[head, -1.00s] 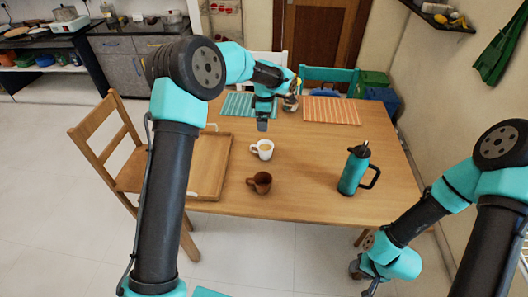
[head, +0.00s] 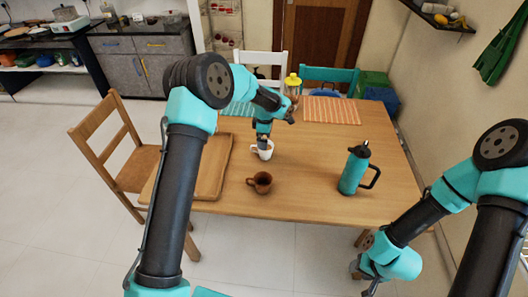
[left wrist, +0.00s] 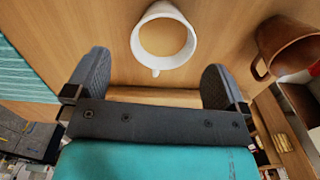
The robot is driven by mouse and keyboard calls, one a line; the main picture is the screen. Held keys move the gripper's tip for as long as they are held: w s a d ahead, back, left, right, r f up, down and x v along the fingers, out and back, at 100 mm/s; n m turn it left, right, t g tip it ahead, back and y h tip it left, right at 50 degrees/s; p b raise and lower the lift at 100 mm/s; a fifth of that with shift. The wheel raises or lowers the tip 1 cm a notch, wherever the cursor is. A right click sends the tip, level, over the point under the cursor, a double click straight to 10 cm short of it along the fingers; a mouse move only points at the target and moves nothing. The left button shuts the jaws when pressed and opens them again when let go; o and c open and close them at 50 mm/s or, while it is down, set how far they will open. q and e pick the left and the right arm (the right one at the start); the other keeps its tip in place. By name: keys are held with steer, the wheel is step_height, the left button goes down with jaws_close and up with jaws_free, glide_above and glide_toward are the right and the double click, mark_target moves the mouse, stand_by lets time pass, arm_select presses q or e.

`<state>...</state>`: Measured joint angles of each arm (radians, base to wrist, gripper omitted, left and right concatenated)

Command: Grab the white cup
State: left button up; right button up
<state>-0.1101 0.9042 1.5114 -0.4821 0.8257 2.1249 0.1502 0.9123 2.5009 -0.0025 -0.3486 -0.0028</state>
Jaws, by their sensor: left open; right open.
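My right gripper (head: 362,272) is open and empty at the lower right, off the table's front edge.
A brown cup (head: 260,183) stands just in front of the white cup and also shows in the left wrist view (left wrist: 287,42). A wooden tray (head: 222,165) lies to the left. A teal flask (head: 353,172) stands to the right.

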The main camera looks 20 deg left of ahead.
arm_select(q)
steer(key=shift+s+a+f, duration=0.1)
steer(key=shift+f, duration=1.2)
steer(key=shift+s+a+f, duration=0.1)
steer(key=shift+f, duration=1.2)
steer(key=shift+c, duration=0.4)
steer(key=c, duration=0.9)
steer(key=shift+r, duration=0.1)
step_height(320, 180, up, 10)
steer(key=shift+f, duration=0.1)
